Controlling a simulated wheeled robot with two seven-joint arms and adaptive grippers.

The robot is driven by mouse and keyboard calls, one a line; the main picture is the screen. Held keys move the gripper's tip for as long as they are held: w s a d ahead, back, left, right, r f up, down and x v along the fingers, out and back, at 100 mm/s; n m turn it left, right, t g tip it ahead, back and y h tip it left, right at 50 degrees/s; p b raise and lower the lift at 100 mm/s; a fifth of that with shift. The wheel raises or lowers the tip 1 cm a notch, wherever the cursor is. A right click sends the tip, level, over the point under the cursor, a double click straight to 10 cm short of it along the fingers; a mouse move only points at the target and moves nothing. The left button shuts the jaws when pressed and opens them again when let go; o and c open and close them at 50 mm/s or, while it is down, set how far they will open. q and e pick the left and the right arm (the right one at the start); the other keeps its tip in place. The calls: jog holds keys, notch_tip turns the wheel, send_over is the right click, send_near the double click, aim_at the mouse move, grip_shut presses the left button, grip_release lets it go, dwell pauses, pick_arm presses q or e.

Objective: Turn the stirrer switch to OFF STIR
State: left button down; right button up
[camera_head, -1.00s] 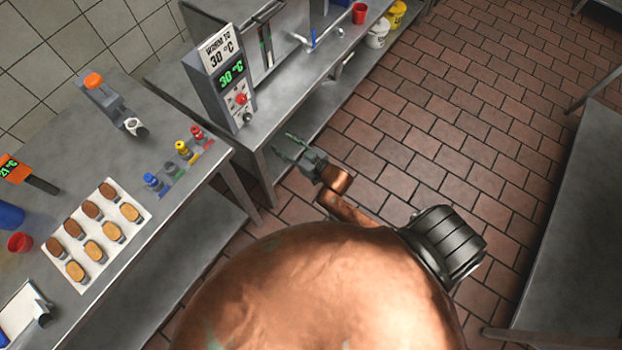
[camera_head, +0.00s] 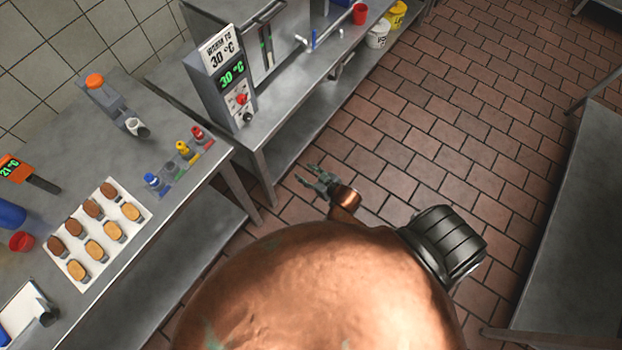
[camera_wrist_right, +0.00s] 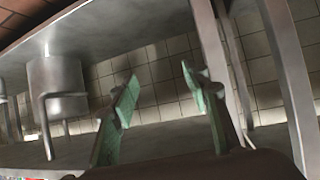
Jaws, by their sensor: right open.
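A grey control box (camera_head: 215,100) stands on the bench at the upper middle of the head view, with a green "30 °C" display. Below the display are a red knob (camera_head: 241,99) and a darker knob (camera_head: 247,117). Their markings are too small to read, so I cannot tell which is the stirrer switch or how it is set. My right gripper (camera_head: 308,174) is open and empty, apart from the box, to its lower right in the picture. In the right wrist view its green fingers (camera_wrist_right: 158,84) are spread with nothing between them. My left gripper is not in view.
The control box's bench (camera_head: 283,128) has a front edge and lower shelf near my right gripper. A left table (camera_head: 150,215) holds a white sheet with several biscuits, coloured bottles and a red cup (camera_head: 21,241). The tiled floor (camera_head: 420,130) to the right is clear.

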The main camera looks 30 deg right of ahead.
jog(key=shift+g, duration=0.3)
jog(key=shift+s+d+f, duration=0.2)
jog(key=shift+s+f, duration=0.4)
jog(key=shift+f, duration=0.25)
jog(key=shift+s+d+f, duration=0.15)
jog(key=shift+s+f, duration=0.4)
jog(key=shift+f, duration=0.25)
jog(key=s+d+f+g+h, duration=0.1)
jog(key=s+f+g, duration=0.1)
jog(key=s+f, duration=0.75)
jog(key=s+d+f+g, duration=0.1)
jog(key=s+f+g, duration=0.35)
jog(key=s, duration=0.75)
jog(key=s+d+f+g+h, duration=0.1)
jog(key=s+d+f, duration=0.1)
jog(key=s+f, duration=0.75)
jog(key=s+a+f+g+p, duration=0.1)
jog(key=s+f+g, duration=0.1)
jog(key=s, duration=1.6)
jog(key=shift+f+m+g, duration=0.3)
jog(key=shift+f+g, duration=0.1)
jog(key=shift+g, duration=0.15)
jog(key=shift+a, duration=0.1)
